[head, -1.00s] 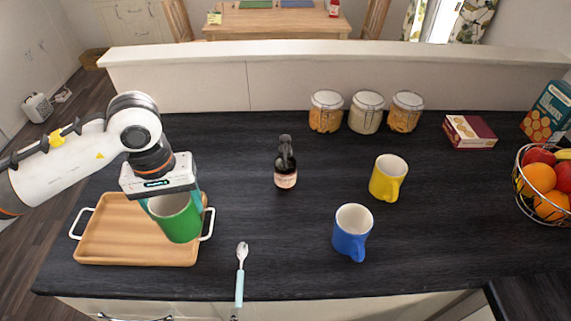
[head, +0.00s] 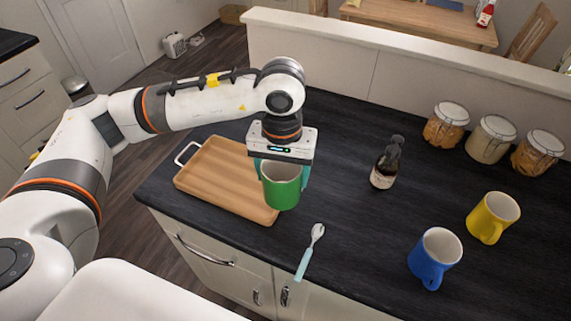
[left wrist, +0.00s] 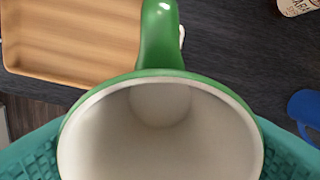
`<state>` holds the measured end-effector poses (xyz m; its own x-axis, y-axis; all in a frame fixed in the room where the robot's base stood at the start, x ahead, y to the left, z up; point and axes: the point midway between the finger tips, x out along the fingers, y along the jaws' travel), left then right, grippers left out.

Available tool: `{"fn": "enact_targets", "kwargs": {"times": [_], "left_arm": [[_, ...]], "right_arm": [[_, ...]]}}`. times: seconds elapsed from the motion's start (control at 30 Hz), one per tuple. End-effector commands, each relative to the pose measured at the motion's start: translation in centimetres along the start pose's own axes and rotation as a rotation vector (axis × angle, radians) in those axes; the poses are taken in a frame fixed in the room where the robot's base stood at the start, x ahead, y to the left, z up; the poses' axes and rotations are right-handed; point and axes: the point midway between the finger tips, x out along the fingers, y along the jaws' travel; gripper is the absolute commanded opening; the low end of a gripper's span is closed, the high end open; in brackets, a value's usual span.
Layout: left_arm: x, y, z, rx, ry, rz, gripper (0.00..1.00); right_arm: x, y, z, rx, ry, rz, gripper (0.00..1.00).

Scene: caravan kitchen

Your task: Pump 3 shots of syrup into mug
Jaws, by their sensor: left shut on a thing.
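A green mug (head: 281,189) with a white inside is held upright between the teal fingers of my left gripper (head: 281,176), which is shut on it. It is at the right edge of the wooden tray; whether it touches the counter I cannot tell. In the left wrist view the mug (left wrist: 160,125) fills the lower middle, with its handle pointing up. The dark syrup bottle with a black pump top (head: 386,165) stands upright on the counter, right of the mug. Its label also shows at the top right of the left wrist view (left wrist: 298,5). My right gripper is not in view.
A wooden tray (head: 215,172) with white handles lies left of the mug. A spoon (head: 310,252) lies near the front edge. A blue mug (head: 435,258), a yellow mug (head: 492,217) and three jars (head: 491,139) stand to the right. Counter between mug and bottle is clear.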

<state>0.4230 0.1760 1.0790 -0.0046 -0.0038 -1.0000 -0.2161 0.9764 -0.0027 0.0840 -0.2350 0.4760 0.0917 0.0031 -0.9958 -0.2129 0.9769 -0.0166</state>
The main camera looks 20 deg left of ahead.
Motion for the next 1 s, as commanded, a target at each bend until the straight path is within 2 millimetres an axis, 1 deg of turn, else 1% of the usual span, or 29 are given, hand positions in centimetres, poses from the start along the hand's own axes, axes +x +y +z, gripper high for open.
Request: {"fn": "enact_targets", "kwargs": {"times": [0.03,0.37,0.7,0.9,1.0], "left_arm": [[0.3,-0.8,0.0,-0.079,0.002,-0.003,0.39],[2.9,-6.0,-0.6,-0.788,0.012,0.000,0.39],[5.3,-11.4,-2.0,-1.520,0.007,0.005,0.39],[6.5,-13.9,-2.9,-1.885,0.001,0.000,0.39],[6.8,-14.8,-3.3,-2.011,-0.003,-0.001,0.39]], "right_arm": [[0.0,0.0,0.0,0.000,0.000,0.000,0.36],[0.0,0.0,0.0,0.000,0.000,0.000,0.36],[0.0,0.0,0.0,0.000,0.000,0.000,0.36],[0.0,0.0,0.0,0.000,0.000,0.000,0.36],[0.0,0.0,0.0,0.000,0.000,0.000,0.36]]}}
